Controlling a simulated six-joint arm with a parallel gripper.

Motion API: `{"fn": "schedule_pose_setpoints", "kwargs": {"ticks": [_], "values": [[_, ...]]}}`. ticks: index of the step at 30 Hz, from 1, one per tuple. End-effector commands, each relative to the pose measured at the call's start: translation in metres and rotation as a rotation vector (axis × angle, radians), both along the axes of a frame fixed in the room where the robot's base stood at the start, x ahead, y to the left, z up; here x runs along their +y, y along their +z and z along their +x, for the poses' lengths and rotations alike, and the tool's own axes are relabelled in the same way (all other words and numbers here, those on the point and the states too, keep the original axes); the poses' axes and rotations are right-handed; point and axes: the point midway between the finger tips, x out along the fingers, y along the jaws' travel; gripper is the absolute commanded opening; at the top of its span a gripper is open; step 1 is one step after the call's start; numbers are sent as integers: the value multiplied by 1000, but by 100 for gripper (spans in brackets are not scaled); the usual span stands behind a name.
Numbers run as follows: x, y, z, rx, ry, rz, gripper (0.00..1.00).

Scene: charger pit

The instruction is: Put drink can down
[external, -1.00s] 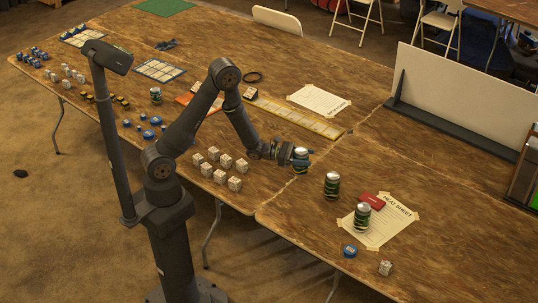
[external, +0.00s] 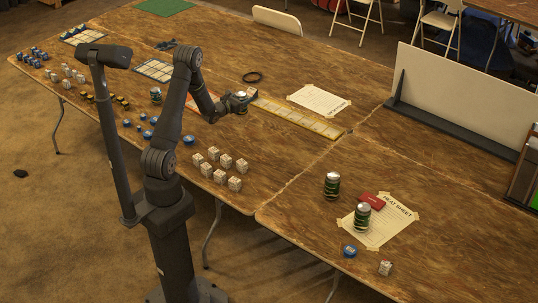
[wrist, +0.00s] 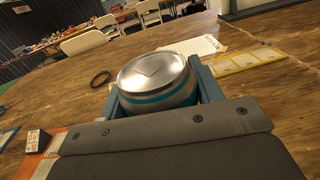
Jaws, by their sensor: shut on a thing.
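My gripper (external: 242,103) is shut on a drink can, which shows in the wrist view (wrist: 157,80) with a silver top and a teal band. The can sits upright between the two blue-grey fingers, and its lower part is hidden by my gripper. In the external view my gripper is over the middle of the wooden table, by the left end of the yellow strip (external: 297,117). I cannot tell whether the can's base touches the table.
Two green-banded cans (external: 332,186) (external: 363,218) stand at right, one on the heat sheet (external: 384,236). White blocks (external: 220,170) sit near the front edge. A black ring (external: 252,77) lies behind my gripper. Bare wood (external: 275,150) lies right of the blocks.

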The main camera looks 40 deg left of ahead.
Motion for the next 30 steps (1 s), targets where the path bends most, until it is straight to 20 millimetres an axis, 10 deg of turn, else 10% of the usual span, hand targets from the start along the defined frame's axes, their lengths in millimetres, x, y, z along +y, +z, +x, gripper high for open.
{"fn": "schedule_pose_setpoints", "kwargs": {"ticks": [12, 30], "values": [[206, 3, -54, -5, 379, -14, 25], [320, -35, -94, -3, 487, -21, 25]]}}
